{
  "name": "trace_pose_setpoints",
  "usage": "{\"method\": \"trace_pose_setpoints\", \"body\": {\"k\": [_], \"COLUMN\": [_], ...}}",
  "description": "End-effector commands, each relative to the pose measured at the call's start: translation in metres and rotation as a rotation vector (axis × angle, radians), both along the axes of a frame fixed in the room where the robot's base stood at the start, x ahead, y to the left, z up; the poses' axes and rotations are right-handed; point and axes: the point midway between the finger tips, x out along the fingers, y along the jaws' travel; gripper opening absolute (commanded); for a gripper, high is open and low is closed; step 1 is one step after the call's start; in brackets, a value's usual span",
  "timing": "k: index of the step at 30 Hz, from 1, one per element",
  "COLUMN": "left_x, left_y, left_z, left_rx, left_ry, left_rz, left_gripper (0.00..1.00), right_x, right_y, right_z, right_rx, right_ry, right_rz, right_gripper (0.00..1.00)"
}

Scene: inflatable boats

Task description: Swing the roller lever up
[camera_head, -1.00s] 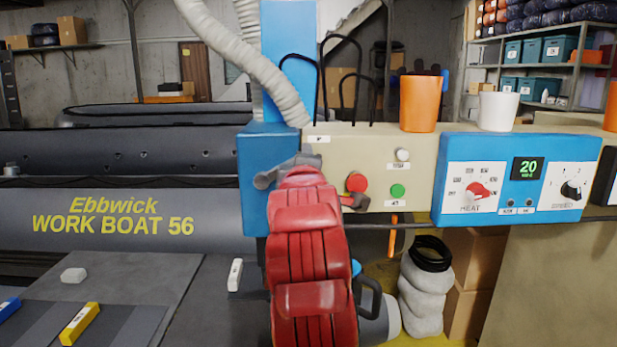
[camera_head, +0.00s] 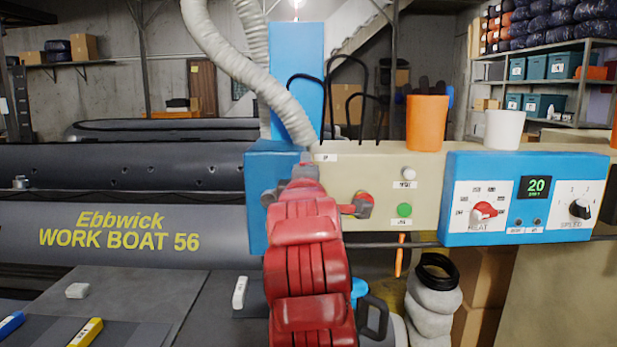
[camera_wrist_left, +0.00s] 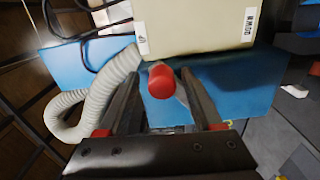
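In the left wrist view, the lever's red knob (camera_wrist_left: 161,80) points toward me, below the cream panel's edge and in front of a blue housing. My left gripper (camera_wrist_left: 160,98) is open, with one dark finger on each side of the knob. I cannot tell whether either finger touches it. In the head view, my red left arm covers the lever; the left gripper (camera_head: 312,198) is at the blue end housing (camera_head: 257,165) of the cream panel (camera_head: 380,165). My right gripper is not in view.
A white label (camera_wrist_left: 249,20) seems to read DOWN. A green button (camera_head: 404,210) and a white button (camera_head: 408,173) are right of the gripper. A blue control box (camera_head: 520,195) is farther right. A grey hose (camera_head: 235,62) hangs above. A grey work boat (camera_head: 120,230) lies left.

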Motion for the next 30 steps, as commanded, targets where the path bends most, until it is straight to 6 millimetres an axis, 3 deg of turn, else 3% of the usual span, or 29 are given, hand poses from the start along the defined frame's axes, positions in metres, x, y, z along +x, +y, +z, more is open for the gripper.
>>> {"method": "trace_pose_setpoints", "body": {"k": [11, 30], "left_x": [-0.008, -0.147], "left_y": [-0.004, -0.002], "left_z": [-0.002, -0.002], "left_rx": [0.0, -0.005], "left_ry": [0.002, -0.001], "left_rz": [-0.007, -0.007], "left_gripper": [0.67, 0.67], "right_x": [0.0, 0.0], "right_y": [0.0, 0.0], "right_z": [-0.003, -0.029], "right_rx": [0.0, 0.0], "right_ry": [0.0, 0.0], "right_rz": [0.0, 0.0], "right_gripper": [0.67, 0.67]}}
